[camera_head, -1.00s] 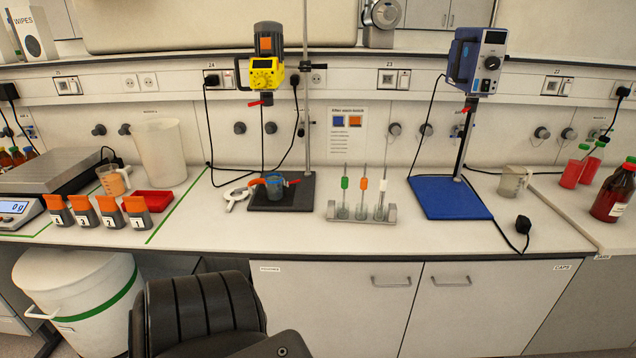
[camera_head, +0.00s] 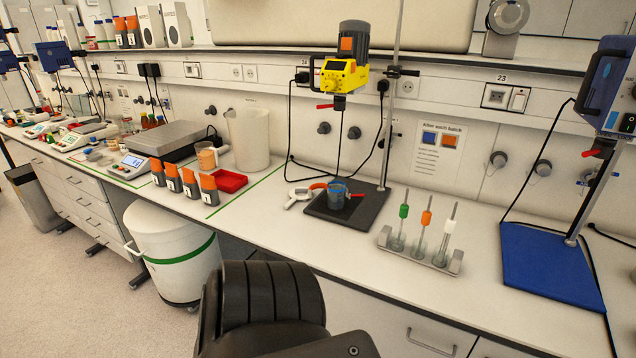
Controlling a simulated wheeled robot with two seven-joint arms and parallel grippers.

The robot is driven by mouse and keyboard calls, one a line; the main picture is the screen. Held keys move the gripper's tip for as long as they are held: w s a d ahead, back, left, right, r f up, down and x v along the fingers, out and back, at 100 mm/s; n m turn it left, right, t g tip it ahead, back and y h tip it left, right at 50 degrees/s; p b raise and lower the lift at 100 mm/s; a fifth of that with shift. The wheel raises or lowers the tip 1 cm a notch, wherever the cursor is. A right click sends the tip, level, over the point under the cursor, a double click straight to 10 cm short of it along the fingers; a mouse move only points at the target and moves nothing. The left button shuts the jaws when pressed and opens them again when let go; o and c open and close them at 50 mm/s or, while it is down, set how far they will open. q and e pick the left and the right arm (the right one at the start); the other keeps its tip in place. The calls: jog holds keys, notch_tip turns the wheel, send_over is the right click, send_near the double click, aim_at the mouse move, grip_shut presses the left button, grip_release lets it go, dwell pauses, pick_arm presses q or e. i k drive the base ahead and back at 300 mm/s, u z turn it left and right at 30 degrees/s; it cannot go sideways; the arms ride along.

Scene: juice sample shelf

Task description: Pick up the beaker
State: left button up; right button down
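A small clear beaker (camera_head: 337,194) stands on the black base plate (camera_head: 325,211) of the yellow overhead stirrer (camera_head: 342,74). It looks blue-grey, and an orange-red clamp part sits beside its rim. A second beaker (camera_head: 206,156) with orange contents stands between the scale and a tall translucent pitcher (camera_head: 249,140). Neither of my grippers is in view. A dark part of my own body fills the bottom middle, well short of both beakers.
Several orange-topped containers (camera_head: 190,183) stand by a red tray (camera_head: 228,181). A scale (camera_head: 170,139) is behind them. A rack (camera_head: 420,249) with three coloured stirring rods and a blue stand base (camera_head: 548,265) are on the right. A white bin (camera_head: 175,252) stands below the bench.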

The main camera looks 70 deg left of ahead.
aim_at(336, 193)
jog(key=u, duration=0.7)
jog(key=i, duration=0.6)
jog(key=u, duration=0.75)
